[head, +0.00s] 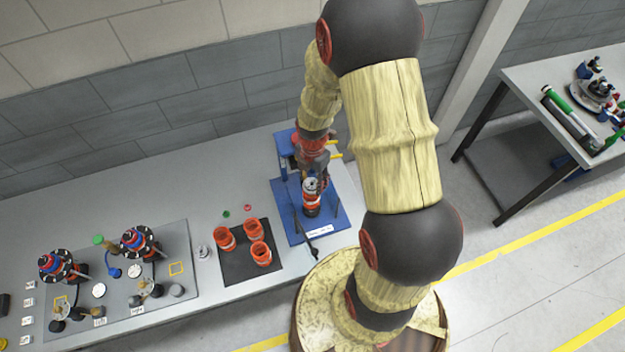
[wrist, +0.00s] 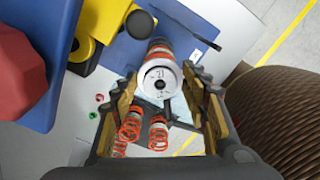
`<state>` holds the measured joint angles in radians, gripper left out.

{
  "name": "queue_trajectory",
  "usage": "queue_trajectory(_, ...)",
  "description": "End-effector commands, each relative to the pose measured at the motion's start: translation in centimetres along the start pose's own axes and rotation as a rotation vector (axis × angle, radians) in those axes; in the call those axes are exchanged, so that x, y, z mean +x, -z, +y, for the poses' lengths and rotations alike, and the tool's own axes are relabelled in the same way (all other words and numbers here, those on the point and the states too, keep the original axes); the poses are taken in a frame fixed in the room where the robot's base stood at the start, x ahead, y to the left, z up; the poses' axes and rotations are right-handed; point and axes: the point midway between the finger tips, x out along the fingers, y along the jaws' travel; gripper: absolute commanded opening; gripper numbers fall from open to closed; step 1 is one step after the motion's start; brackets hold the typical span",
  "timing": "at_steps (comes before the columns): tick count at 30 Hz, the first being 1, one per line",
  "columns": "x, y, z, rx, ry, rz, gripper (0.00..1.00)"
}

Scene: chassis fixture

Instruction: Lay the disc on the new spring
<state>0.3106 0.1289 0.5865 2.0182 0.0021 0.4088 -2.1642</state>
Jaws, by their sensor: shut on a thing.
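The disc (wrist: 156,88) is a pale round plate with a dark centre and small marks, held between the fingertips of my gripper (wrist: 160,82). In the head view my gripper (head: 312,172) is over the blue fixture, with the disc (head: 310,184) at its tip. Directly under the disc is an orange-and-white spring (head: 312,205), upright on the blue base plate (head: 336,218). It also shows behind the disc in the wrist view (wrist: 159,50). I cannot tell whether the disc touches the spring or is just above it.
Three orange springs (head: 261,254) stand on a dark mat (head: 236,270) left of the fixture. A grey tray (head: 190,240) with two assemblies is farther left. Blue and yellow fixture parts (wrist: 88,40) are close to my gripper. A black rod (head: 312,248) lies at the base plate's front.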

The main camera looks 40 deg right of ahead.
Motion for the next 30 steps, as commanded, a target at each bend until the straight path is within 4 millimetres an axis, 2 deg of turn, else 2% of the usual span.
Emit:
queue_trajectory(16, 0.29, -0.01, 0.02, 0.0, -0.001, 0.0, 0.17)
queue_trajectory(17, 0.24, -0.02, 0.03, 0.0, -0.001, 0.0, 0.47)
queue_trajectory(27, 0.22, -0.01, 0.02, 0.0, -0.001, 0.0, 0.66)
queue_trajectory(30, 0.23, -0.01, 0.01, 0.0, 0.0, 0.0, 0.66)
